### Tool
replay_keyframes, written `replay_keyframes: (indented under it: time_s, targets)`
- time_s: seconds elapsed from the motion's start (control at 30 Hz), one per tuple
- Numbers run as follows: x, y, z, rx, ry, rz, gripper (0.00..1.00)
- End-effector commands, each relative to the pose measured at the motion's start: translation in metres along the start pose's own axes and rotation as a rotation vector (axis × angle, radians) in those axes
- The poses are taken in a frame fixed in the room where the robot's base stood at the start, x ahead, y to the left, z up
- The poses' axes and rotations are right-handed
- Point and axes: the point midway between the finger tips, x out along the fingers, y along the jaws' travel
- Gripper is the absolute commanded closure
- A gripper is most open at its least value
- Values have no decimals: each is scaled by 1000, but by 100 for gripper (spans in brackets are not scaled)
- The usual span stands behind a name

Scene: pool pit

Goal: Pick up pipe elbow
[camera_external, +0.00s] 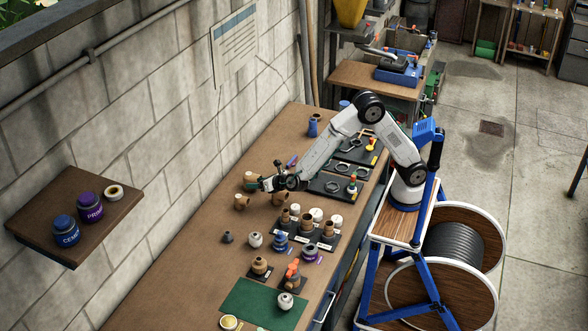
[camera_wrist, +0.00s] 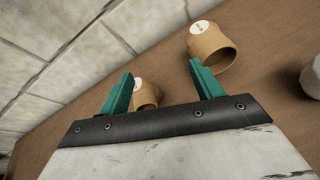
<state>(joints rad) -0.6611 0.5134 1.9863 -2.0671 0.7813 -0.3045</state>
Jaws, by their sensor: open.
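Two tan pipe fittings lie on the brown workbench close to the wall. The nearer tan fitting (camera_external: 250,177) shows between my fingers in the wrist view (camera_wrist: 147,94), partly hidden by my gripper's body. The second tan fitting (camera_external: 241,201) is just beside it; in the wrist view (camera_wrist: 210,46) it lies beyond my right finger, with a round white label and an open end. I cannot tell for certain which is the elbow. My gripper (camera_external: 262,183) has teal fingers, spread apart and empty (camera_wrist: 161,70), and neither is clearly touching a fitting.
The block wall (camera_external: 150,90) stands close along the bench's left side. Black trays with fittings (camera_external: 330,242) sit to the right, with a grey-white jar (camera_external: 255,240) and small dark cup (camera_external: 228,237) in front. A green mat (camera_external: 255,305) lies at the near end.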

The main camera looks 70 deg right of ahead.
Motion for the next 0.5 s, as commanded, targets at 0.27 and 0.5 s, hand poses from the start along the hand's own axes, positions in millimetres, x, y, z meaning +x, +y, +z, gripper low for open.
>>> replay_keyframes:
  time_s: [0.27,0.5]
  targets:
    - [9,45,-59,-187,45,138,35]
    - [35,47,-61,-188,44,137,35]
